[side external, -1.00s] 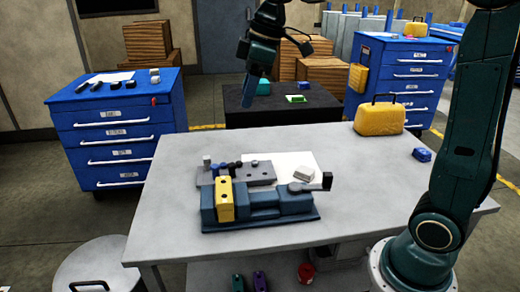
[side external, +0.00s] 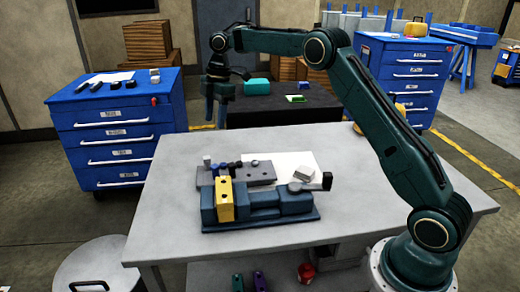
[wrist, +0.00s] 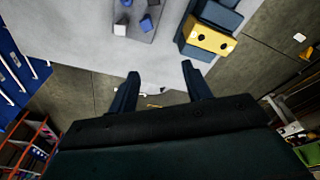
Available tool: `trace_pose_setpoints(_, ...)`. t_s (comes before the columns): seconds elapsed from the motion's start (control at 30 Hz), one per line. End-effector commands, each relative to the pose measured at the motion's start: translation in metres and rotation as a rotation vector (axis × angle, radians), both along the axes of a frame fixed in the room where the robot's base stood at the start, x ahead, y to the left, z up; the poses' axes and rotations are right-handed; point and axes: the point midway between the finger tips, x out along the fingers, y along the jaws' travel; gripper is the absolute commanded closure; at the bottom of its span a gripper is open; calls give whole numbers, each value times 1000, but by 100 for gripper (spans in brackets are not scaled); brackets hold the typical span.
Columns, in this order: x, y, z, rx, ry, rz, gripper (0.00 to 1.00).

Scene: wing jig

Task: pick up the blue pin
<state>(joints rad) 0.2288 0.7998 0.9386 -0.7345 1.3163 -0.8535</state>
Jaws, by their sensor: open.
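Small blue pin-like pieces (side external: 254,163) stand on and beside a grey plate (side external: 263,178) at the back of the table. One of them, a blue piece (wrist: 146,23), shows near the top of the wrist view. I cannot tell for sure which is the blue pin. My gripper (side external: 216,118) hangs above the table's back left part, higher than the plate and apart from it. In the wrist view my gripper (wrist: 160,72) is open, with nothing between its fingers.
A blue vise (side external: 275,213) with a yellow block (side external: 225,200) stands in front of the plate. White paper (side external: 297,163) lies behind. The table's left and right parts are clear.

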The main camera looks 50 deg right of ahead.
Motion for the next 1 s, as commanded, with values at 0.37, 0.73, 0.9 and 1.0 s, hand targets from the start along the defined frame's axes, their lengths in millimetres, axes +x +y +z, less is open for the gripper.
trace_pose_setpoints(0.37, 24, -25, -61, -16, 25, 178, 51)
trace_pose_setpoints(0.73, 25, -25, -66, -16, 26, 194, 51)
trace_pose_setpoints(0.9, 25, -24, -71, -12, 27, 192, 51)
trace_pose_setpoints(1.0, 26, -22, -75, -9, 27, 191, 51)
